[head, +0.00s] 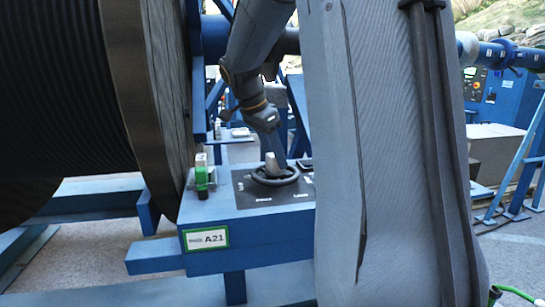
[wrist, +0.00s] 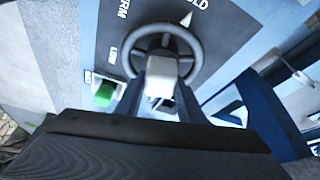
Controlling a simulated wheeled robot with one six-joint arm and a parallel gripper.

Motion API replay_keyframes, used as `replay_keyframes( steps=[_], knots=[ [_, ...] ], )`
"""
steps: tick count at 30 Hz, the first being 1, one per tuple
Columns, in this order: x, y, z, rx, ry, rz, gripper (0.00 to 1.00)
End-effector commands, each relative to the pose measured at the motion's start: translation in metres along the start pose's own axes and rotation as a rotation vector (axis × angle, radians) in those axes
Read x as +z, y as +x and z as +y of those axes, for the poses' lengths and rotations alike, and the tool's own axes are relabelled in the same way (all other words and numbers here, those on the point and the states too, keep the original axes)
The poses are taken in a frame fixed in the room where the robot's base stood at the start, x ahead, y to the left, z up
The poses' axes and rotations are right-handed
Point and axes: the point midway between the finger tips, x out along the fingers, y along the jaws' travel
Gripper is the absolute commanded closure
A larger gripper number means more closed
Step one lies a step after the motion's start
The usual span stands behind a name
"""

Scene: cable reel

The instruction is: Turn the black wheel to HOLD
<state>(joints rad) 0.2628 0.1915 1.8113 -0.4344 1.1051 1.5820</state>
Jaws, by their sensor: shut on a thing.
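The black wheel (head: 275,174) lies on a dark panel on top of a blue box in the head view. In the wrist view, the wheel (wrist: 196,40) shows its rim and spokes. A grey knob (head: 271,160) stands up from it; it also shows in the wrist view (wrist: 172,66). My gripper (head: 275,162) reaches down from above with its fingers shut on this knob; the fingers (wrist: 171,82) sit either side of it. A white pointer mark (wrist: 187,19) at the wheel's upper right lies by lettering that reads "OLD", its start cut off or hidden. Other lettering is partly cut off.
A green and white block (head: 201,177) stands on the box left of the wheel. A large cable reel (head: 150,90) fills the left. My arm hides much of the right.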

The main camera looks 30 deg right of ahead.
Motion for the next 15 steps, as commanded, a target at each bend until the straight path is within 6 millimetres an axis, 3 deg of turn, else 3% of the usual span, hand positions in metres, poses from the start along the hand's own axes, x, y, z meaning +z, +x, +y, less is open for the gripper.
replay_keyframes(
  steps=[4,5,7,15],
  knots=[
    [-0.0006,-0.0013,-0.0005,-0.002,0.003,0.001,1.00],
    [-0.0006,-0.0013,-0.0005,-0.002,0.003,0.001,0.60],
    [-0.0002,-0.0013,-0.0005,-0.002,0.002,0.001,0.49],
    [0.0009,-0.0011,-0.0005,-0.001,-0.001,0.001,0.47]
  ],
)
